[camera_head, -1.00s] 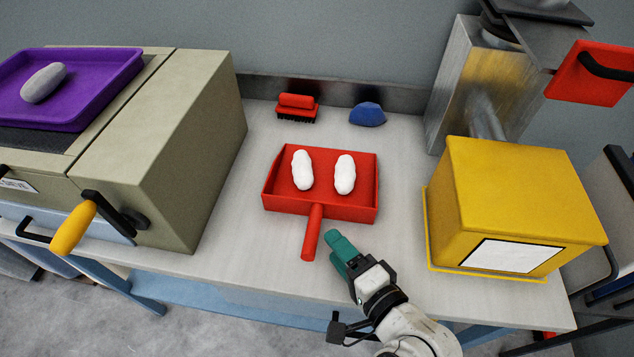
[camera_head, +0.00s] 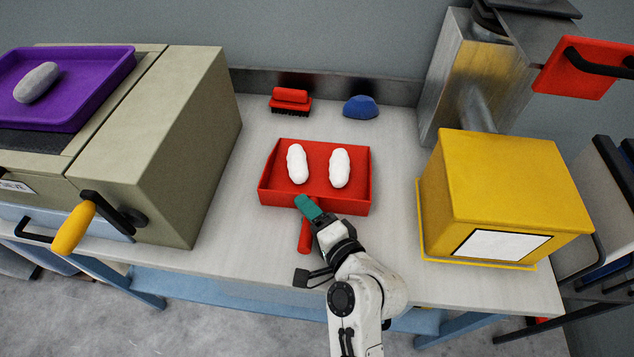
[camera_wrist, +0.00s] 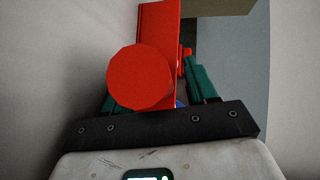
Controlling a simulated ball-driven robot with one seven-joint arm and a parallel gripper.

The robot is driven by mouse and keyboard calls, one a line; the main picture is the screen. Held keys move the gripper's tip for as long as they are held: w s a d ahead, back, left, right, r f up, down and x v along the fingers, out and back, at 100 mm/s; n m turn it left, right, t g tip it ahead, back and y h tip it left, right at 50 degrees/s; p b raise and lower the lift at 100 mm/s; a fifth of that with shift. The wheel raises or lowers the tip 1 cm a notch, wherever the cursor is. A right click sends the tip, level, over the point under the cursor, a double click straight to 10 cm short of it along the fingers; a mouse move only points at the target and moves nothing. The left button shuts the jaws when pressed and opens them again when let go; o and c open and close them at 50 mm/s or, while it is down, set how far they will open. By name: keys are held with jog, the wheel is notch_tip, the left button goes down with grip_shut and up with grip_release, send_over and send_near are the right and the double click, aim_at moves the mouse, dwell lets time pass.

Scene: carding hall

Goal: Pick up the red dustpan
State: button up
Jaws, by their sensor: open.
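The red dustpan (camera_head: 330,203) lies on the pale worktop, with its handle (camera_head: 305,238) toward the front edge. Two white oblong lumps (camera_head: 297,165) (camera_head: 340,168) rest in its pan. My gripper (camera_head: 307,206), with teal fingers, is over the handle near the pan's front wall and hides part of the handle. In the wrist view the handle's round red end (camera_wrist: 140,77) is close to the camera, with a teal finger showing on each side of it. The gripper is open; whether a finger touches the handle cannot be told.
A beige machine (camera_head: 165,140) with a purple tray (camera_head: 95,97) stands at left. A yellow box (camera_head: 500,185) stands at right. A red brush (camera_head: 291,101) and a blue rounded object (camera_head: 361,107) lie behind the dustpan. Worktop between dustpan and yellow box is clear.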

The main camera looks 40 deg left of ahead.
grip_shut()
dwell(0.3)
jog(key=shift+r, duration=0.2)
